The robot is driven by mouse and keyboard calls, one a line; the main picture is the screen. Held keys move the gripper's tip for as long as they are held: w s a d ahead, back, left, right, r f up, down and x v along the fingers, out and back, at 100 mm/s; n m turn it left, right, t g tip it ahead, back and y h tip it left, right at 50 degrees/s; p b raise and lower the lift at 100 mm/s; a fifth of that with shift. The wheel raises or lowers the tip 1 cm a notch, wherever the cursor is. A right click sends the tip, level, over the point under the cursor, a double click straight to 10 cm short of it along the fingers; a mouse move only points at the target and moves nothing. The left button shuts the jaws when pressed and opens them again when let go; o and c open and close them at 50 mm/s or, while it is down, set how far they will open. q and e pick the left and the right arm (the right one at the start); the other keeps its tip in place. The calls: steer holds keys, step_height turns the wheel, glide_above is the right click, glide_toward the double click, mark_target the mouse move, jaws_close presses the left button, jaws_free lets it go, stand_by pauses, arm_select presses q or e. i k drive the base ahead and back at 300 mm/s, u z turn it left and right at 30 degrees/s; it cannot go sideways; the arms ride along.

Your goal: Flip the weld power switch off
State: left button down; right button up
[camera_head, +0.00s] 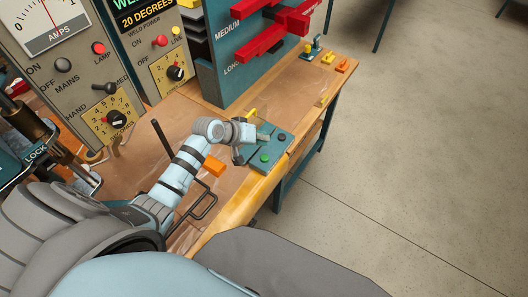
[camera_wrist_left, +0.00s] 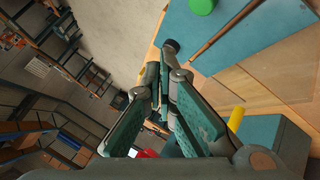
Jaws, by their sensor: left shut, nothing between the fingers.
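My left gripper (camera_head: 240,150) is beside a teal button box at the table's front edge, well away from the switch. In the wrist view its teal fingers (camera_wrist_left: 160,85) are shut with nothing between them. The switch cannot be made out in the wrist view. My right gripper is not in view.
An orange block (camera_head: 213,165) and a black bent handle (camera_head: 203,205) lie near my left arm. A teal rack with red bars (camera_head: 280,30) stands behind. Open floor (camera_head: 420,150) is to the right.

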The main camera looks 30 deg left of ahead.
mark_target(161, 41)
steer(key=k, duration=1.5)
